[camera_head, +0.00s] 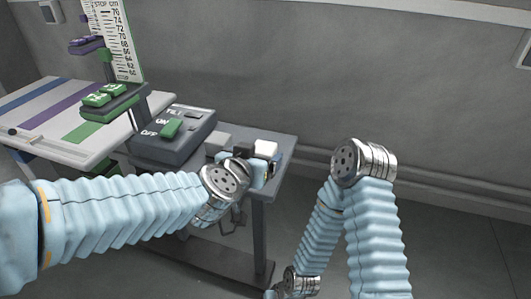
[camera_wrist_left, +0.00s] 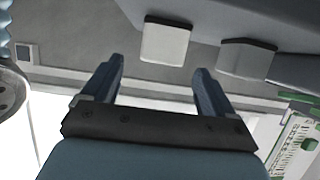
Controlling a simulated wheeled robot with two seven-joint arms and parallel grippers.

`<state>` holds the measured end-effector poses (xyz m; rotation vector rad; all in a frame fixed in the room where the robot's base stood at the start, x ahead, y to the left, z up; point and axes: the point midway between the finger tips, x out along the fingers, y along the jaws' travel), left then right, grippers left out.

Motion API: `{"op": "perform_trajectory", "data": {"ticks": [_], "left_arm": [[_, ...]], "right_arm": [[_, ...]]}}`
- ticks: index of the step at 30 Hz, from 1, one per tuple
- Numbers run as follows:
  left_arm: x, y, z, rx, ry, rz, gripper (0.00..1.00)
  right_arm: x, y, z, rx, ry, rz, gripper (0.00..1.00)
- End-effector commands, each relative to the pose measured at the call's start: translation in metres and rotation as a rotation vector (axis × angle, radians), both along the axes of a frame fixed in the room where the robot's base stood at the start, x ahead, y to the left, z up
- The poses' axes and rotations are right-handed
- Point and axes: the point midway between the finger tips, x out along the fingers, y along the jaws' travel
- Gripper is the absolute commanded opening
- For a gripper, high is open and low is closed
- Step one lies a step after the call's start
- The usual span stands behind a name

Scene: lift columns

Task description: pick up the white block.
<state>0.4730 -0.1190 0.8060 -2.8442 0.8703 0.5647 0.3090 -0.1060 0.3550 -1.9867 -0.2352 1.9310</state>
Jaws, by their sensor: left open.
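The white block (camera_head: 266,148) sits near the right side of the small grey table top in the head view. In the left wrist view the white block (camera_wrist_left: 165,43) shows just beyond the fingertips, roughly in line with the gap between them. My left gripper (camera_head: 262,168) is at the near side of the block, partly hidden behind my wrist. In the left wrist view my left gripper (camera_wrist_left: 159,68) is open, with nothing between its fingers. My right arm bends down at the right of the head view; its gripper does not show.
A grey block (camera_head: 217,141) stands left of the white block and also shows in the wrist view (camera_wrist_left: 246,59). A switch box (camera_head: 172,134) with a green switch is further left. A striped board (camera_head: 75,112) and a scale column (camera_head: 117,38) stand beyond.

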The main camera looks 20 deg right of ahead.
Motion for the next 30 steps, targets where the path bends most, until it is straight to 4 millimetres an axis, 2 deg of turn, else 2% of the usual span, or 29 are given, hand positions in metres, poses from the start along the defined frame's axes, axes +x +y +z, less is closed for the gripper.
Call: {"op": "perform_trajectory", "data": {"ticks": [1,10,16,26,30], "left_arm": [[0.007,-0.005,-0.007,0.001,0.001,0.001,0.87],[0.031,-0.021,-0.020,0.001,0.002,0.000,0.87],[0.055,-0.036,-0.033,0.001,0.001,0.001,0.87],[0.062,-0.041,-0.035,0.000,0.001,-0.001,0.87],[0.062,-0.041,-0.035,0.000,0.001,-0.001,0.66]], "right_arm": [[0.000,0.000,-0.005,0.000,0.000,-0.001,0.43],[0.000,-0.001,-0.014,-0.002,0.000,-0.003,0.43],[0.000,-0.001,-0.020,-0.003,0.000,-0.004,0.43],[0.000,-0.001,-0.020,-0.003,-0.001,-0.005,0.43],[0.000,-0.001,-0.020,-0.003,-0.001,-0.005,0.43]]}}
